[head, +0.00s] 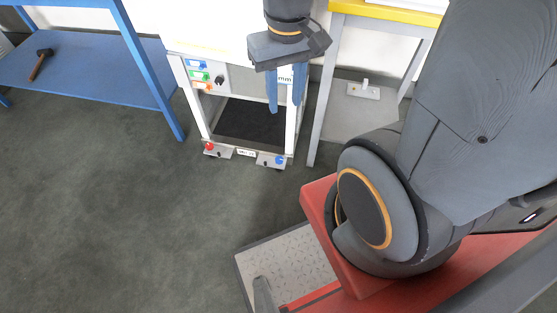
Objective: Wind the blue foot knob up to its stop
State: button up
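The blue foot knob (279,160) is a small round knob on the metal foot plate at the lower right front of the white dispenser frame (202,118). A red foot knob (209,146) sits on the matching plate at the lower left.
A panel with blue, green and orange tags and a black knob (219,80) is on the frame's upper left. A blue bench (95,82) with a hammer (40,64) stands at left. A yellow-topped grey table (322,105) stands close right. Open floor (110,220) lies at lower left.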

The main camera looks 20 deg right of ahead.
aim_at(278, 159)
jog(key=z, duration=1.5)
jog(key=k, duration=0.7)
jog(key=u, duration=0.35)
